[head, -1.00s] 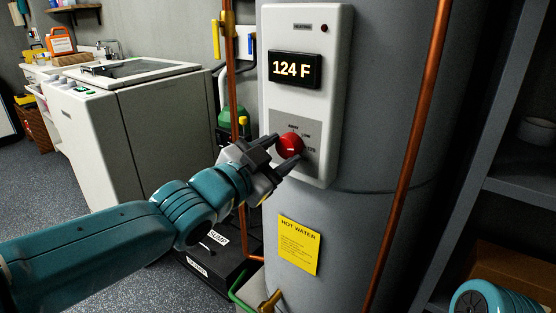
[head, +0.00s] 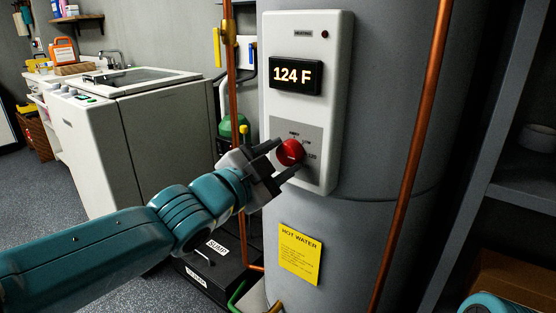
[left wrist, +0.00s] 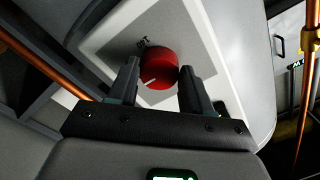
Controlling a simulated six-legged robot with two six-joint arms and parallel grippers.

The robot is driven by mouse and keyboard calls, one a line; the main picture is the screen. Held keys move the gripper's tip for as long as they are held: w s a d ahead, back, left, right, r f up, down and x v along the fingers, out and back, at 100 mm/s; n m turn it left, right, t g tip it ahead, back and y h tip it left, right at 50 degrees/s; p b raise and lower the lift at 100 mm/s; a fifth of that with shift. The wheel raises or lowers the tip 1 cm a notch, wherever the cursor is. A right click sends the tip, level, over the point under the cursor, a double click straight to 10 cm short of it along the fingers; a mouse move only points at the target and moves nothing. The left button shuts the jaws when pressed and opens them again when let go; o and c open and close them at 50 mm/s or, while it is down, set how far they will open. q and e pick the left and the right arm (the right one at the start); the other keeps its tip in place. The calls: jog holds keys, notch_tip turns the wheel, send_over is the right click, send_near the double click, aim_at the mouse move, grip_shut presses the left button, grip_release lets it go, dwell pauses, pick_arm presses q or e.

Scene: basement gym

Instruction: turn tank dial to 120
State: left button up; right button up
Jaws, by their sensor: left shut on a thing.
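The red tank dial (head: 290,152) sits on the grey plate of the white control panel (head: 330,120) on the water heater tank (head: 390,150). The display (head: 295,75) above it reads 124 F. My left gripper (head: 283,160) is shut on the dial, one finger on each side. In the left wrist view the dial (left wrist: 159,68) sits between the two fingers (left wrist: 158,85), with a white pointer mark toward its lower left. Part of the print around the dial is hidden by the fingers. My right gripper is not in view.
A copper pipe (head: 413,150) runs down the tank's right side, and another (head: 232,90) stands left of it. A yellow hot water label (head: 299,254) is below the panel. A black sump box (head: 215,265) is on the floor. A white washer (head: 150,130) stands at left.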

pick_arm(q)
jog(key=o, duration=1)
jog(key=shift+o, duration=0.2)
jog(key=shift+a, duration=0.1)
jog(key=p+v, duration=0.3)
jog(key=v, duration=1.3)
jog(key=shift+s, duration=0.15)
